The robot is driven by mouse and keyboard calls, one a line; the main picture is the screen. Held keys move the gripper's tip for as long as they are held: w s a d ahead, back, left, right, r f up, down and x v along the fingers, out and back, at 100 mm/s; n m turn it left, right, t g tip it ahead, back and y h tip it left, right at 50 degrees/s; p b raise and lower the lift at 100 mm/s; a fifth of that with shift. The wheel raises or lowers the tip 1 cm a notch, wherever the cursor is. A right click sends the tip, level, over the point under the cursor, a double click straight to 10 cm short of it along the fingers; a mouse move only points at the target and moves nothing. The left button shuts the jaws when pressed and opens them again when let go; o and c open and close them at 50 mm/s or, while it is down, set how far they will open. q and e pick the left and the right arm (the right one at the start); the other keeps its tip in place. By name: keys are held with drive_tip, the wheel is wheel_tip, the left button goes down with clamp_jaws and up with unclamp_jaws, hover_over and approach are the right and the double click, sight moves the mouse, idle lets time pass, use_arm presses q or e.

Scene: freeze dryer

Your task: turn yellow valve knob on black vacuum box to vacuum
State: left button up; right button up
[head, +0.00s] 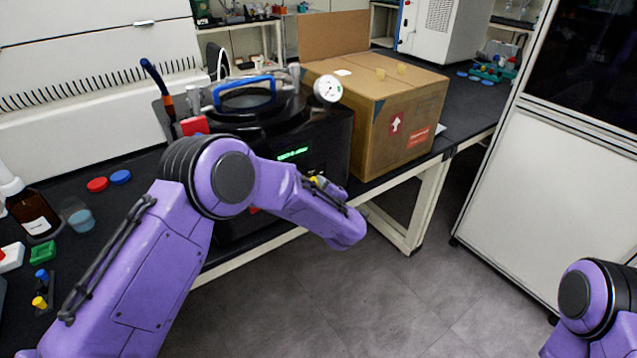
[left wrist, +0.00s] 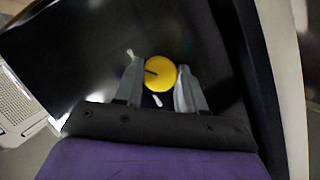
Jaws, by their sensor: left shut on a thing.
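The black vacuum box (head: 338,145) stands on the bench in the middle of the head view, with a green lit display on its front. The yellow valve knob (left wrist: 160,73) is a round disc with a dark slot mark, seen in the left wrist view on the black front (left wrist: 85,55). In the head view only a bit of yellow shows behind my left arm. My left gripper (left wrist: 158,77) is at the knob, one finger on each side, shut on it. Small white marks lie above left of and below the knob. My right gripper is out of view; only part of that arm shows at the lower right.
A cardboard box (head: 415,120) stands right of the vacuum box. A round gauge (head: 327,88) and a blue handle (head: 245,88) sit on top of the vacuum box. The floor in front is clear.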

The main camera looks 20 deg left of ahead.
use_arm(q)
drive_tip(key=shift+m+g+p, duration=0.5)
drive_tip(key=shift+m+p, duration=0.15)
drive_tip(key=shift+m, duration=0.15)
drive_tip(key=o, duration=1.1)
drive_tip(key=shift+c, duration=0.2)
drive_tip(key=b+v, duration=0.1)
drive_tip(key=v, duration=0.9)
drive_tip(key=shift+s+d+b, duration=0.2)
drive_tip(key=shift+d+b, duration=0.05)
drive_tip(key=shift+b, duration=0.15)
drive_tip(key=shift+f, duration=0.1)
